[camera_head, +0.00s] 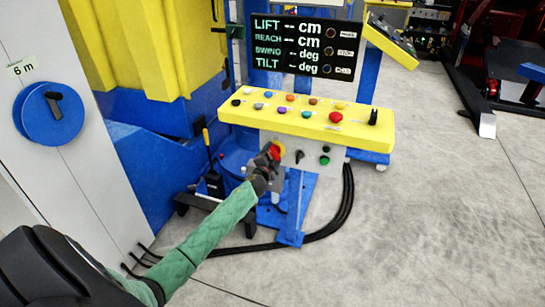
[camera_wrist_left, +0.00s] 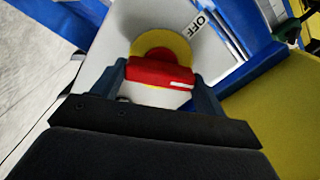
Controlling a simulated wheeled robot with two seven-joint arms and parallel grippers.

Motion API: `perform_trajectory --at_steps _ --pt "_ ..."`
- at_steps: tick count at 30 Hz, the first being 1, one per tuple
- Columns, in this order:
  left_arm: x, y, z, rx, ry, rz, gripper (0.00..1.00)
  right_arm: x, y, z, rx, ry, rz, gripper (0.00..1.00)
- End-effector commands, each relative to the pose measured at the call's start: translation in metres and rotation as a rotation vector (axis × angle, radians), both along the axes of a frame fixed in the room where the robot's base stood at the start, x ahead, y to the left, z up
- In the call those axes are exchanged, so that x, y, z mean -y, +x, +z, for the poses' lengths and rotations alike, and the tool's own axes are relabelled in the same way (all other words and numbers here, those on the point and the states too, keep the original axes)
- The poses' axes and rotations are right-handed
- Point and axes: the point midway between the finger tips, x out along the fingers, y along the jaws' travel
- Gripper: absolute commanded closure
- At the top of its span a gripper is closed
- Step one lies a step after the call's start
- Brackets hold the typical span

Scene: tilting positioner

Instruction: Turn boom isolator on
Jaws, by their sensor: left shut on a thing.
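The boom isolator is a red rotary handle (camera_wrist_left: 160,75) on a round yellow plate (camera_wrist_left: 172,43), set on a light grey panel face. In the head view the red handle (camera_head: 275,152) sits below the yellow console, at the left of its front panel. My left gripper (camera_head: 267,160) is shut on the handle, with one dark finger at each end of it in the wrist view (camera_wrist_left: 160,88). A white mark shows on the handle near its right end. A label reading OFF (camera_wrist_left: 201,22) lies beyond the plate, to the right. The right gripper is not seen.
The yellow console (camera_head: 310,117) carries several coloured buttons, a red mushroom button (camera_head: 336,117) and a black lever (camera_head: 373,117). A small black switch and green button (camera_head: 325,160) sit right of the isolator. A readout board (camera_head: 305,46) stands behind. Black cables cross the floor.

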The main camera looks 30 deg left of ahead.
Motion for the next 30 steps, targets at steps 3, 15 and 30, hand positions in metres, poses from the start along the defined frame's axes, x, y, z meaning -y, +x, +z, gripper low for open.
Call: perform_trajectory --at_steps 3,15,30 --pt "0.0001 -0.0003 -0.0012 -0.025 0.103 -0.001 0.5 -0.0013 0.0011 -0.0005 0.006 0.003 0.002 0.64" --pt "0.0004 -0.0003 -0.0021 -0.092 0.376 -0.001 0.5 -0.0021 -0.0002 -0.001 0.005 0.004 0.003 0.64" --pt "0.0008 -0.0003 -0.0027 -0.117 0.48 -0.002 0.5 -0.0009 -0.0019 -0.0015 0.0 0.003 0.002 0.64"
